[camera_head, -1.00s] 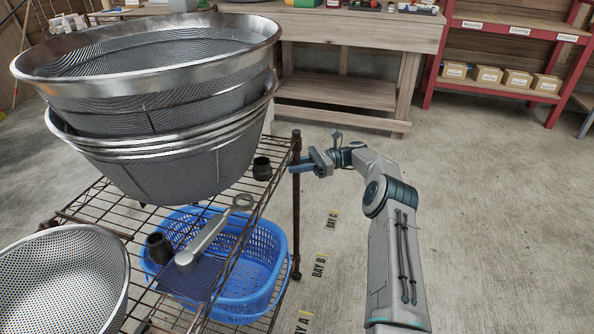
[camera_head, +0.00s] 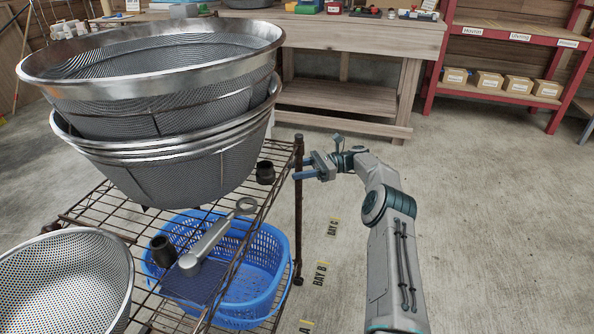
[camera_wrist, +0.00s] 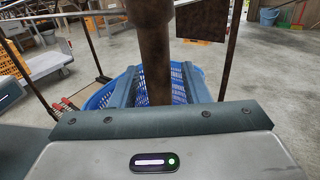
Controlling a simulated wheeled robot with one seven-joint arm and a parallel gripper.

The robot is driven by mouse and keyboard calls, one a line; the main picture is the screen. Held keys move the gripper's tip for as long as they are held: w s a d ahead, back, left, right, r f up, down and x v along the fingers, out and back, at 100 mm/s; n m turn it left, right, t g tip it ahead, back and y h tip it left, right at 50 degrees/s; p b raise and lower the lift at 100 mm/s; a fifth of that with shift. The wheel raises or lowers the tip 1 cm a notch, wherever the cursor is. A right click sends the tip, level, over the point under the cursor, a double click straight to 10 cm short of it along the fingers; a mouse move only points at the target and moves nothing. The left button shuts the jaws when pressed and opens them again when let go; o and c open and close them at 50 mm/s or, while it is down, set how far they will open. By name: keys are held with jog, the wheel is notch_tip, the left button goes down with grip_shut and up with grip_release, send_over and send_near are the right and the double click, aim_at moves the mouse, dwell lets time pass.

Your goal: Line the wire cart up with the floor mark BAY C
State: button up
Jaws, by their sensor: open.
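The wire cart (camera_head: 88,212) is a dark brown wire-shelf rack on the left of the head view. Its near-right corner post (camera_head: 298,215) stands upright and also shows in the wrist view (camera_wrist: 153,50). My gripper (camera_head: 305,172) is at this post; in the wrist view its open fingers (camera_wrist: 158,85) lie on either side of it. Whether they touch it I cannot tell. The floor marks BAY C (camera_head: 333,227) and BAY B (camera_head: 320,273) run in a row right of the cart. The post's foot is beside BAY B, short of BAY C. A third mark is cut off at the bottom edge.
Large mesh strainers (camera_head: 165,155) are stacked on the cart, with a perforated bowl (camera_head: 65,280) at the left. A blue basket (camera_head: 262,295) sits lower down. A wooden workbench (camera_head: 350,38) and a red shelf (camera_head: 495,95) stand behind. The floor to the right is clear.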

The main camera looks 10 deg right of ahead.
aim_at(301, 156)
jog(key=r, duration=0.1)
jog(key=r+p, duration=0.1)
jog(key=r, duration=0.1)
jog(key=r+p, duration=0.1)
jog(key=r, duration=0.1)
jog(key=shift+s+d, duration=0.1)
jog(key=shift+d, duration=0.2)
jog(key=s+d+r+p, duration=0.3)
jog(key=s+d+r, duration=0.2)
jog(key=d, duration=0.4)
jog(key=shift+s+r, duration=0.35)
jog(key=shift+r, duration=0.2)
